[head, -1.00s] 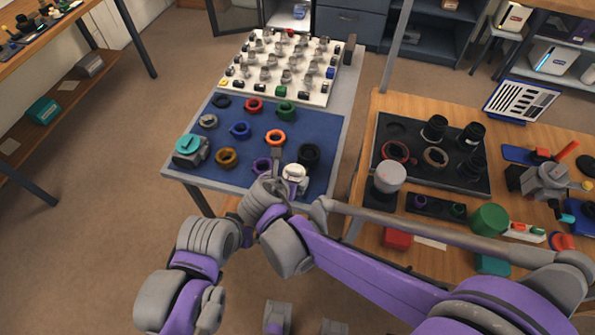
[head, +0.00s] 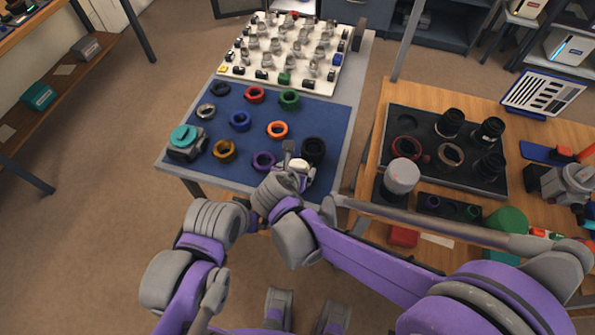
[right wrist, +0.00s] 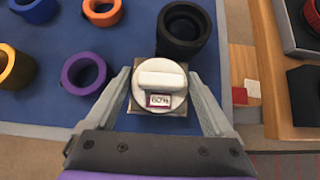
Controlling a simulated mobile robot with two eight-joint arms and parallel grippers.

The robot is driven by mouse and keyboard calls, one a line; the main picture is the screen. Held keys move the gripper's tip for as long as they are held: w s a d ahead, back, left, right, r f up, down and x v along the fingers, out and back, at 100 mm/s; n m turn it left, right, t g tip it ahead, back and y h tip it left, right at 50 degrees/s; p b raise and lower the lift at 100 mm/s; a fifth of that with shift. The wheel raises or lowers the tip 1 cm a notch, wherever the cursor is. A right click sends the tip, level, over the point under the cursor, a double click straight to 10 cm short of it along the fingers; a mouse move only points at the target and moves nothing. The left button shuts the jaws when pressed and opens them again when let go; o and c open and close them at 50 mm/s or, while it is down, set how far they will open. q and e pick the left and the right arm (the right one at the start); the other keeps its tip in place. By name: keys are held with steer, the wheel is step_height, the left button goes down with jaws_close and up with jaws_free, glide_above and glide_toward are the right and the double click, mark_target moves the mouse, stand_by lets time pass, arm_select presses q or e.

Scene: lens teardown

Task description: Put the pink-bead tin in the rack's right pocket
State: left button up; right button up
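A round white-topped piece with a raised bar, a pink-edged "60%" label and a squarish base (right wrist: 160,80) stands on the blue mat; I take it for the pink-bead tin, though no beads show. In the head view it (head: 299,166) is partly hidden by my right gripper (head: 289,152). In the right wrist view my right gripper (right wrist: 160,88) has its fingers apart, one on each side of the piece, with no clear contact. A small black holder with a purple and a green round spot (head: 433,202) lies on the wooden table; I cannot tell whether it is the rack.
A black ring (right wrist: 184,30) stands close behind the white-topped piece, and a purple ring (right wrist: 84,74) is to its left. Other coloured rings lie on the blue mat (head: 330,120). A grey cylinder (head: 402,176) and a black lens tray (head: 397,123) occupy the wooden table.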

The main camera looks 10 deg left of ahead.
steer(key=shift+w, duration=0.1)
steer(key=c, duration=0.8)
steer(key=shift+o, duration=0.2)
